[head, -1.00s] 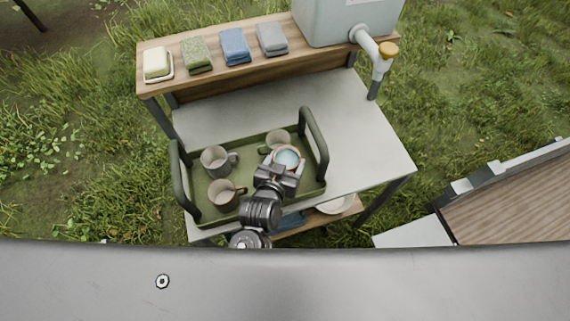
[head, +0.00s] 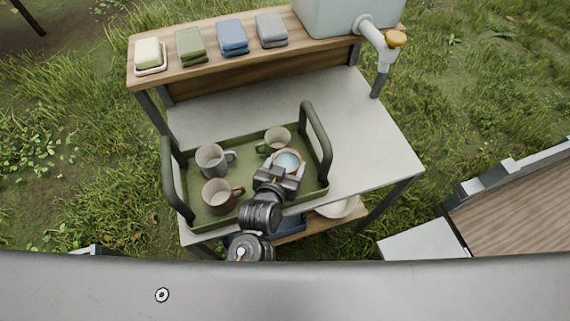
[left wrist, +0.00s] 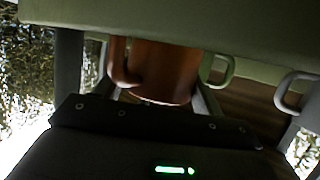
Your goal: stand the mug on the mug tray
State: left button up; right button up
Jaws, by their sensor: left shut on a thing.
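My left gripper (head: 279,176) is shut on a terracotta mug (head: 288,160) with a pale blue inside. The mug is upright, its opening facing up, over the right part of the green mug tray (head: 208,219). I cannot tell whether its base touches the tray floor. In the left wrist view the same mug (left wrist: 168,72) shows its orange-brown side and a handle at the left. Three other mugs stand in the tray: a grey one (head: 210,161), a brownish one (head: 217,196) and a pale one (head: 275,141) just behind the held mug. My right gripper is out of view.
The tray has tall dark handles at its left and right (head: 319,145) ends, the right one close to the held mug. The grey table (head: 362,130) is clear behind and right of the tray. A shelf behind holds folded cloths (head: 233,37), soap and a water tank (head: 345,12).

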pick_arm(q)
jog(key=shift+f, duration=0.1)
jog(key=o, duration=1.3)
jog(key=v, duration=1.2)
jog(key=shift+r, duration=0.2)
jog(key=shift+s+f, duration=0.1)
